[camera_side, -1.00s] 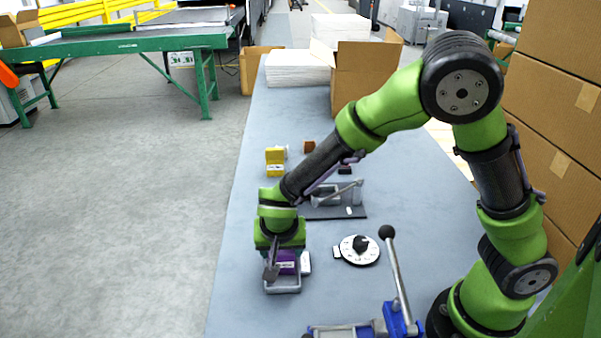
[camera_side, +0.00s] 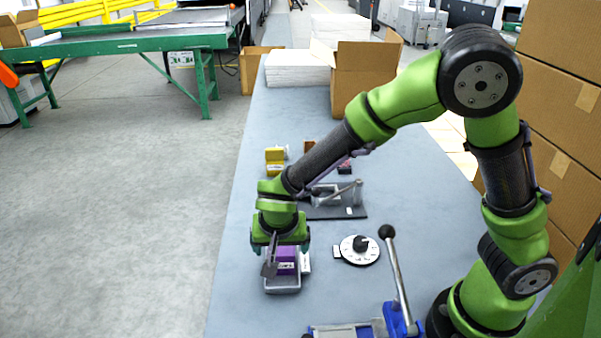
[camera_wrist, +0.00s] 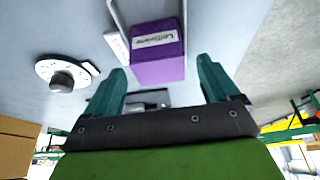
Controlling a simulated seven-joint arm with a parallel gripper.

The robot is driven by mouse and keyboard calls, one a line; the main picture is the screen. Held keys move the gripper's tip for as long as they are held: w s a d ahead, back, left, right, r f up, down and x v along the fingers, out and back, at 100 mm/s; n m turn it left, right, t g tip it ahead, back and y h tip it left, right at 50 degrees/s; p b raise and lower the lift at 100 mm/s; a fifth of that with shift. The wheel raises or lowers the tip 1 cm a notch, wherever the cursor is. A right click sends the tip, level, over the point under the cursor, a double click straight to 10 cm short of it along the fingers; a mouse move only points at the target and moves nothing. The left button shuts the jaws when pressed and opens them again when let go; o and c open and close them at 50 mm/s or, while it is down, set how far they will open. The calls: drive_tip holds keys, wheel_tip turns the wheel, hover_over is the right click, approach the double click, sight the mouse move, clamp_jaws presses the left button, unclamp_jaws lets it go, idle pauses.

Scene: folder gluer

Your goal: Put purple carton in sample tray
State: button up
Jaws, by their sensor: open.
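The purple carton (camera_side: 286,260) sits in the grey sample tray (camera_side: 283,290) at the front left of the table. In the wrist view the purple carton (camera_wrist: 157,52) shows its white label, with part of the tray's rim (camera_wrist: 117,18) beside it. My gripper (camera_wrist: 163,78) is open, its two teal fingers spread wide apart. The carton lies beyond the fingertips and no finger holds it. In the side view my gripper (camera_side: 281,252) is just above and behind the carton, and hides part of it.
A white dial (camera_side: 360,249) with a black knob and a blue lever press (camera_side: 395,315) stand to the right of the tray. A grey fixture (camera_side: 335,198) and a yellow box (camera_side: 275,160) are farther back. A small white item (camera_side: 307,262) lies beside the tray.

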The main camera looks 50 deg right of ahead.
drive_tip(key=v, duration=1)
drive_tip(key=s+d+r+n+t+y, duration=0.4)
drive_tip(key=s+d+r+n+y, duration=0.1)
drive_tip(key=s+d+r, duration=0.4)
drive_tip(key=shift+s+d+r, duration=0.4)
drive_tip(key=shift+s+d, duration=0.75)
drive_tip(key=shift+s, duration=0.1)
